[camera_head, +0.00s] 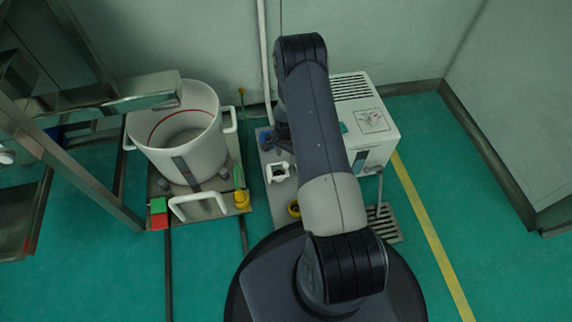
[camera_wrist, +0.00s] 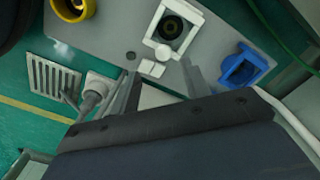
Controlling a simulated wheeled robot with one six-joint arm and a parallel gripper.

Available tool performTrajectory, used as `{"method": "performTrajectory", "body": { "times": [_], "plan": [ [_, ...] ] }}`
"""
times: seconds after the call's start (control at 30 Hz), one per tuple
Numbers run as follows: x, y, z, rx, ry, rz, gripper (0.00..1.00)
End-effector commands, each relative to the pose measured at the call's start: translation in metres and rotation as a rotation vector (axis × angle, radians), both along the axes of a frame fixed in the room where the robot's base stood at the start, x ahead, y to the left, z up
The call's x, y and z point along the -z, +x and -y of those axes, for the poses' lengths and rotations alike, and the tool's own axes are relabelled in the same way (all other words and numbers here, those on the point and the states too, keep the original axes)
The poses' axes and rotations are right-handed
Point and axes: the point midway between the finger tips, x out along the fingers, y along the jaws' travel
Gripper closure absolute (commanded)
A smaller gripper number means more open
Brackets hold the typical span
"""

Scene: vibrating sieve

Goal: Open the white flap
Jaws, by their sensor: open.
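A white square fitting (camera_wrist: 157,44) with a dark round opening sits on a grey panel (camera_wrist: 112,45), at the top centre of the wrist view. Small white tabs (camera_wrist: 152,68) lie at its near edge; I cannot tell whether they belong to a flap, or how the flap stands. The white fitting also shows in the head view (camera_head: 269,173), left of my arm. My gripper (camera_wrist: 162,70) is open and empty, its two grey fingers apart and pointing toward the white fitting's near edge. Contact cannot be judged. My arm hides most of the gripper in the head view.
On the panel, a blue fitting (camera_wrist: 238,68) lies right of the white one and a yellow ring (camera_wrist: 85,8) left. A grey pipe fitting (camera_wrist: 97,88) and floor grate (camera_wrist: 52,78) are nearby. A white pot (camera_head: 157,150) and white box unit (camera_head: 376,145) flank the panel.

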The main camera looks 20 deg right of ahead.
Motion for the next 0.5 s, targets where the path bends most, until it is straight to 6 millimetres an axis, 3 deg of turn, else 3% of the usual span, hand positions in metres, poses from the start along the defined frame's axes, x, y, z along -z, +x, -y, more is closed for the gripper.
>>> {"method": "performTrajectory", "body": {
  "times": [0.03,0.2,0.5],
  "plan": [
    [0.016,-0.001,0.000,0.000,0.000,-0.001,0.55],
    [0.045,0.000,0.000,0.000,0.000,0.000,0.55],
    [0.068,0.000,0.000,0.000,0.000,0.001,0.55]
  ]
}}
